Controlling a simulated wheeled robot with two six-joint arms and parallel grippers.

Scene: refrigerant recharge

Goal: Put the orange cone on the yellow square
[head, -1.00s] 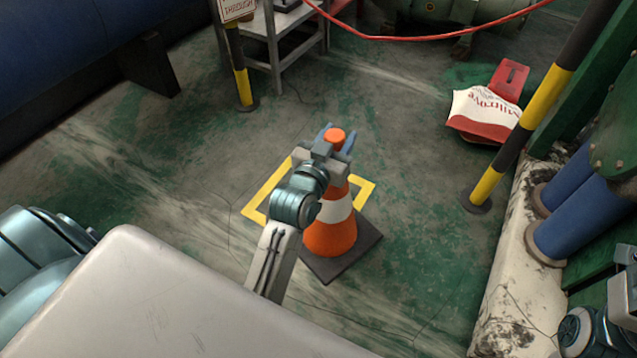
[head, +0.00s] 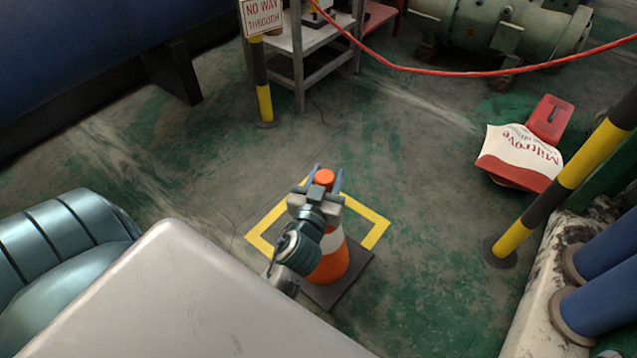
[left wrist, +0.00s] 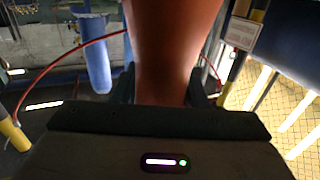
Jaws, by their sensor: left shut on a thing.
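The orange cone (head: 333,266) with a white band and a dark square base stands upright in the head view. Its base overlaps the near right part of the yellow square (head: 376,234), a taped outline on the floor, and hides its near corner. I cannot tell whether the base touches the floor. My left gripper (head: 328,180) is shut on the cone near its top. In the left wrist view the cone (left wrist: 172,45) fills the middle between the fingers of my left gripper (left wrist: 160,90). My right gripper is out of view.
A striped post with a sign (head: 263,18) and a grey metal stand (head: 299,65) are at the back. A red and white sack (head: 520,155) and a striped pole (head: 565,180) are at right. A red hose (head: 430,66) crosses the back. Floor around the square is clear.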

